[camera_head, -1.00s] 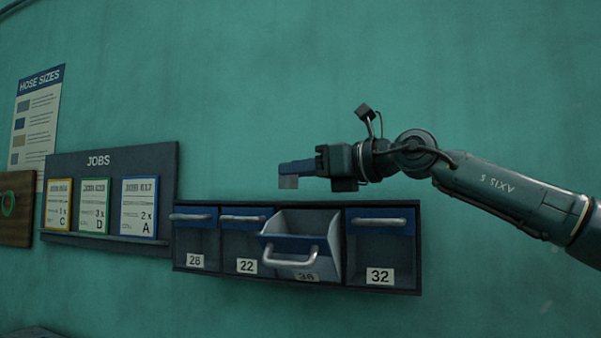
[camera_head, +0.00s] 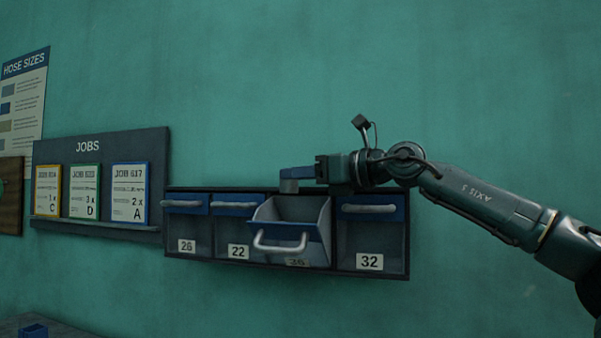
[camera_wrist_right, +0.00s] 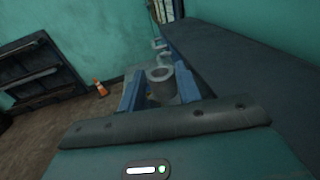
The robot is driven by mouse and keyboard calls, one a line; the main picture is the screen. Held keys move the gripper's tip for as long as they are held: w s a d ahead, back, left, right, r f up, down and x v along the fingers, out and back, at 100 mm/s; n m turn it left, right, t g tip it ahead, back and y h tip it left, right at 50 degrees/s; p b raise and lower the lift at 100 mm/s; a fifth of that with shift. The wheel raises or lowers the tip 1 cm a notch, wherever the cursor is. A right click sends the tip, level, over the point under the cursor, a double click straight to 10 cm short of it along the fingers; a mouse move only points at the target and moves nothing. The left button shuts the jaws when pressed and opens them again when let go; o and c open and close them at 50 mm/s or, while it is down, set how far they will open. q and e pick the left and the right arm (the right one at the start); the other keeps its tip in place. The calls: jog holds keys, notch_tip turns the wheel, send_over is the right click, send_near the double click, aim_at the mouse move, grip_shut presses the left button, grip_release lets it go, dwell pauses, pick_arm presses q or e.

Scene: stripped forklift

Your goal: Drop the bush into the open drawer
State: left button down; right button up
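The bush is a grey ringed cylinder (camera_wrist_right: 160,76) between the two blue fingers of my right gripper in the right wrist view. My left gripper is not in view.
Closed drawers 26 (camera_head: 187,232), 22 (camera_head: 238,232) and 32 (camera_head: 370,235) flank the open one in the dark wall rack. A jobs board (camera_head: 100,151) hangs to the left. The wall above is clear. An orange cone (camera_wrist_right: 99,87) stands on the floor.

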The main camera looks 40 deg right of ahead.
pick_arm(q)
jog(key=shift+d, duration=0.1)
pick_arm(e)
jog(key=o, duration=0.5)
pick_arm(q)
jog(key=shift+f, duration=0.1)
pick_arm(e)
jog(key=shift+s, duration=0.1)
pick_arm(q)
jog(key=b, duration=0.2)
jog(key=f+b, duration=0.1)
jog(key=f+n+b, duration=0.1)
jog(key=b, duration=0.1)
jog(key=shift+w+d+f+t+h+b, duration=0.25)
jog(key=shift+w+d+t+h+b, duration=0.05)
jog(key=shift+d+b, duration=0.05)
pick_arm(e)
jog(key=v, duration=1.3)
jog(key=shift+d, duration=0.1)
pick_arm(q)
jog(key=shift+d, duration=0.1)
